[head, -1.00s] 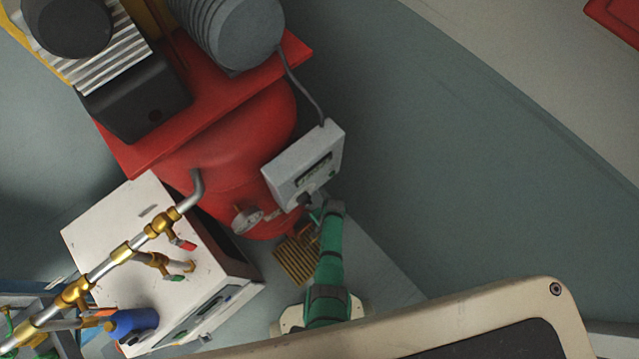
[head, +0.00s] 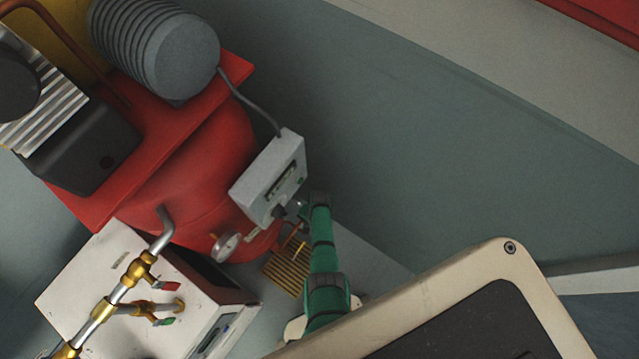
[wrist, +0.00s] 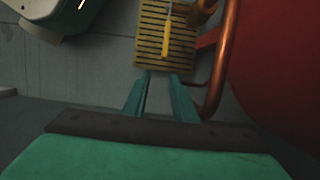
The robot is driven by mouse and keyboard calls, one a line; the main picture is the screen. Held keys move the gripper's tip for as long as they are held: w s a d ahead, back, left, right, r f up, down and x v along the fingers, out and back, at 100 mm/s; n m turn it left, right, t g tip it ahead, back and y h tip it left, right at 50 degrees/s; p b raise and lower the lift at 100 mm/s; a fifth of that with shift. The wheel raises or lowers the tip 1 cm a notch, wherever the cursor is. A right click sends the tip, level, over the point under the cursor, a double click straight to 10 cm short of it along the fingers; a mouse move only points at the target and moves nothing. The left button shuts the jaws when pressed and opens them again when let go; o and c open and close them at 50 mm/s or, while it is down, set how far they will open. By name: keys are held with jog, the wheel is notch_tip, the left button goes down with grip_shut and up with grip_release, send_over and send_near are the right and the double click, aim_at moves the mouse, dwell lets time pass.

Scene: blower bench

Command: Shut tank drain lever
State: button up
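The tank drain lever (wrist: 166,37) is a thin yellow handle in the wrist view. It lies in front of a yellow slatted grate, beside a brass fitting (wrist: 202,10) at the top edge. My gripper (wrist: 161,75) has two teal fingers apart with nothing between them. Its tips are just below the lever's lower end in the picture, and I see no contact. In the head view my green arm reaches up beside the red tank (head: 215,150).
A copper pipe (wrist: 228,60) curves down right of my fingers, with the red tank beyond. In the head view, a grey control box (head: 268,178) and a gauge (head: 226,246) sit close to my arm. The grate (head: 287,270) lies below. Open floor is at right.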

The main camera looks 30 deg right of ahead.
jog(key=w+d, duration=0.3)
jog(key=d, duration=0.3)
jog(key=shift+w, duration=0.15)
